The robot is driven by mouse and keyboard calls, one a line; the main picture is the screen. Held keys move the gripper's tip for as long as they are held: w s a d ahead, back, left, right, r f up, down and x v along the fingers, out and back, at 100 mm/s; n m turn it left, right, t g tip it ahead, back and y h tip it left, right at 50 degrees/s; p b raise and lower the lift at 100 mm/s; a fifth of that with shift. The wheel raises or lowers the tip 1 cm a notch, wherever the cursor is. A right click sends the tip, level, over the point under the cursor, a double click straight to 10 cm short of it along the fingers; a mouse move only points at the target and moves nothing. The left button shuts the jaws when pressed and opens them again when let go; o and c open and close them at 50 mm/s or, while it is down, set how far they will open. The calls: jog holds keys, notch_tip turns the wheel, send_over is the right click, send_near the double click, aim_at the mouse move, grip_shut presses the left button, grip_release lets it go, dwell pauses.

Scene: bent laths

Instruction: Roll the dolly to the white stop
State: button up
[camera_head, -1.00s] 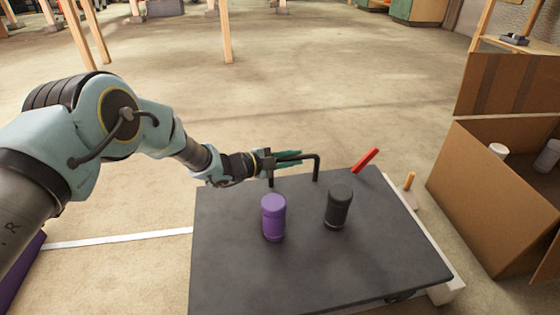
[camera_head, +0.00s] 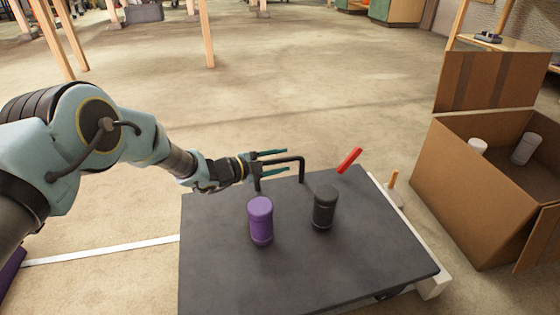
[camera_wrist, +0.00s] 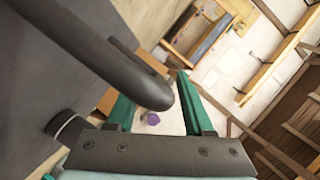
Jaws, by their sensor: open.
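The dolly is a dark flat platform (camera_head: 330,265) with a black bent bar handle (camera_head: 303,170) at its far edge. The handle also shows large and close in the wrist view (camera_wrist: 105,60). My gripper (camera_head: 286,158) is at the handle, its green fingers open and apart. In the wrist view, the handle's bend crosses in front of the gap between the fingertips (camera_wrist: 160,85); I cannot tell if it touches them. A white beam (camera_head: 434,286), possibly the stop, lies along the dolly's right edge; contact is unclear.
A purple canister (camera_head: 261,222) and a black canister (camera_head: 325,208) stand on the dolly. A red bar (camera_head: 349,160) is at its far right corner. An open cardboard box (camera_head: 470,205) stands to the right. A white strip (camera_head: 100,252) runs on the floor at left.

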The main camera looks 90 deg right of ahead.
jog(key=p+v, duration=0.4)
jog(key=v, duration=0.6)
jog(key=shift+w+a+p, duration=0.2)
jog(key=shift+w+p, duration=0.1)
jog(key=shift+r, duration=0.1)
